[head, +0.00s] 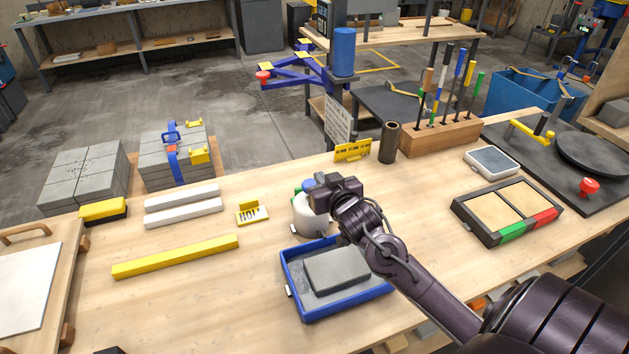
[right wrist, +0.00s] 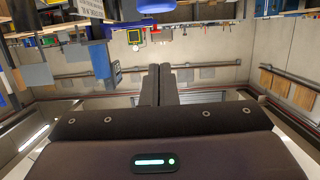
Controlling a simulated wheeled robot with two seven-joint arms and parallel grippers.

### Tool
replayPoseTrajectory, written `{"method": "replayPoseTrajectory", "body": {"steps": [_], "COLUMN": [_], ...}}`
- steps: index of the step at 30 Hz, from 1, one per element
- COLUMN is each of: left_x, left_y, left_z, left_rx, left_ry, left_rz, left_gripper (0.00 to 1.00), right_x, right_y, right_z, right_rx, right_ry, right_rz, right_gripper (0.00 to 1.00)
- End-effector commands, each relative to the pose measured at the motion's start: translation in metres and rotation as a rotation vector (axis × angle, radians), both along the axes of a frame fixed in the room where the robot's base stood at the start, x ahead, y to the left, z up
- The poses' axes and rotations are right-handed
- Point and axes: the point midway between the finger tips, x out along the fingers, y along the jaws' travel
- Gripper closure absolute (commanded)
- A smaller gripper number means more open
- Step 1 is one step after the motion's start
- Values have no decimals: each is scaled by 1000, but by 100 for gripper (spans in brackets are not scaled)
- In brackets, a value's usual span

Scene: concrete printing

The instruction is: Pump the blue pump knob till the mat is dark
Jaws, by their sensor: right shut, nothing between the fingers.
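A white bottle (head: 309,216) stands on the bench behind a blue tray, with the blue pump knob (head: 308,184) at its top. My right gripper (head: 322,194) is at the knob and hides part of it and of the bottle. In the right wrist view its two dark fingers (right wrist: 158,85) are together and empty. A rounded blue thing, apparently the knob, shows at that view's top edge (right wrist: 156,5); I cannot tell if it is touched. A grey mat-like slab (head: 337,270) lies in the blue tray (head: 289,284). My left gripper is out of view.
Left of the bottle are a yellow sign (head: 252,214), white bars (head: 182,205) and a yellow bar (head: 176,257). A dark cylinder (head: 389,143) and a wooden tool block (head: 440,140) stand behind right. A framed tray (head: 507,212) lies right. The bench between has free room.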

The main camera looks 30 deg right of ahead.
Motion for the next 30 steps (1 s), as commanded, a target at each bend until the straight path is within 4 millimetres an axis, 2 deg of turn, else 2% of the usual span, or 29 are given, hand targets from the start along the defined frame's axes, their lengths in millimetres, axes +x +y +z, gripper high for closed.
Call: {"method": "replayPoseTrajectory", "body": {"steps": [3,8,9,16,30], "left_x": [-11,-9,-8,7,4], "left_y": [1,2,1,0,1], "left_z": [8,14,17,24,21], "left_rx": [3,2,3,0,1], "left_ry": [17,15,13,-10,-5], "left_rz": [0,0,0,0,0], "left_gripper": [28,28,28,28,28], "right_x": [24,50,47,46,46], "right_y": [-6,-12,-11,-11,-10], "right_z": [-2,-10,-22,-47,-56], "right_rx": [-1,-1,0,0,1], "right_ry": [-2,-1,6,1,0], "right_rz": [-1,0,0,1,1], "right_gripper": [100,100,100,100,100]}}
